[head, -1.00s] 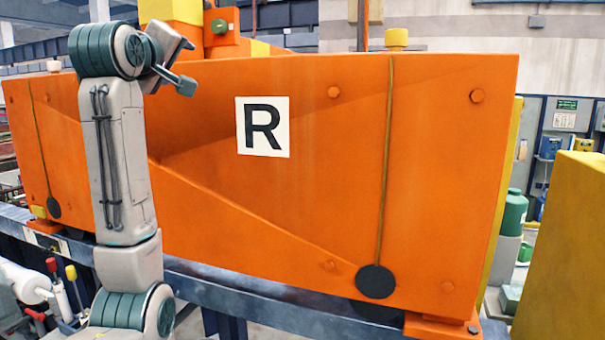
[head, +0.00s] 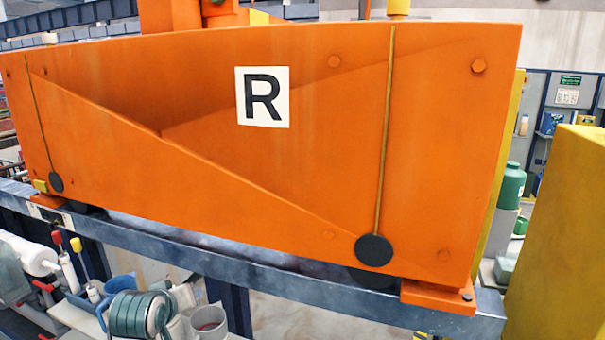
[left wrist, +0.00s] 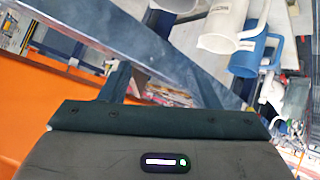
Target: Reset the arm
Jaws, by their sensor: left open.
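My right gripper is not in view.
A large orange panel marked R (head: 320,170) stands on a blue-grey rail (head: 230,262). A yellow block (head: 555,235) is at the right. Containers and tools crowd the lower left. The left wrist view shows a white jug (left wrist: 220,28) and a blue jug (left wrist: 252,54).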

